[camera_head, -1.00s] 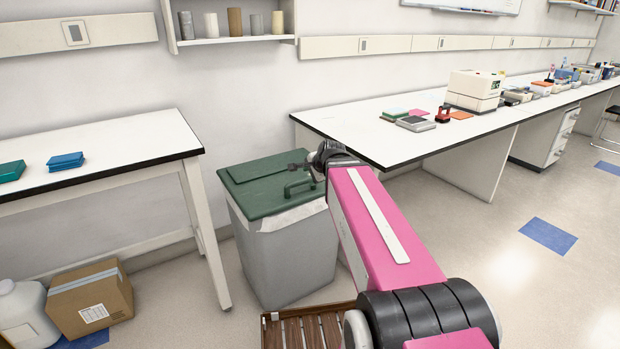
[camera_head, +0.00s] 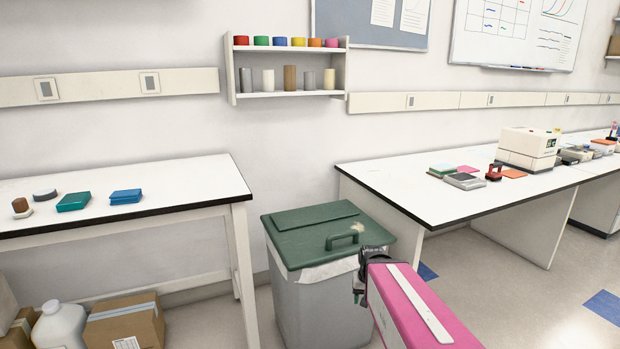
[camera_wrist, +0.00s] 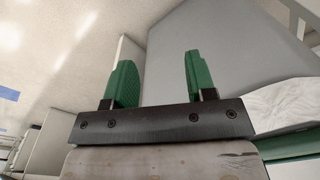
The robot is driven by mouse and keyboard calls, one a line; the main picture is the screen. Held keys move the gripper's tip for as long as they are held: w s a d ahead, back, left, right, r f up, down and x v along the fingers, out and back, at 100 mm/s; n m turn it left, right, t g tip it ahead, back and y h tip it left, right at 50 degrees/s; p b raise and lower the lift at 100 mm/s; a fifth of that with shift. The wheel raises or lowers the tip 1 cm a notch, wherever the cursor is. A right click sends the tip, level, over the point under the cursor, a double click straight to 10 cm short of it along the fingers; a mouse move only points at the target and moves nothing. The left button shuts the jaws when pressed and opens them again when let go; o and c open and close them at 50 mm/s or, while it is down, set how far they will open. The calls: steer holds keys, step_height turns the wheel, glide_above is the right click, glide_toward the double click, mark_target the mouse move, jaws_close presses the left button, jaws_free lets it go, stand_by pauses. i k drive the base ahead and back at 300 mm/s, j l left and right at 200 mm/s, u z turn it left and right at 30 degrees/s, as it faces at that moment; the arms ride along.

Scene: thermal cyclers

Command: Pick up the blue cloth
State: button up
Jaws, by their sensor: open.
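A blue folded cloth (camera_head: 126,196) lies flat on the white table at the left, towards its right end. A teal folded cloth (camera_head: 74,202) lies just to its left. My gripper (camera_wrist: 157,82) shows in the wrist view with two green fingers apart and nothing between them. In the head view the dark end of my arm hangs beside the bin's right side, well to the right of the blue cloth and lower than the tabletop. The fingers are hard to make out there. The blue cloth is not in the wrist view.
A grey bin (camera_head: 315,305) with a green lid (camera_head: 318,232) stands between the left table (camera_head: 190,180) and the long bench (camera_head: 400,187). A wall shelf (camera_head: 292,94) holds small containers. A cardboard box (camera_head: 124,318) and a white jug (camera_head: 60,325) sit under the table.

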mark_target(129, 196)
steer(key=k+u, duration=0.1)
steer(key=u, duration=1.65)
steer(key=i+l+u, duration=0.1)
steer(key=i+l, duration=0.2)
steer(key=i, duration=0.05)
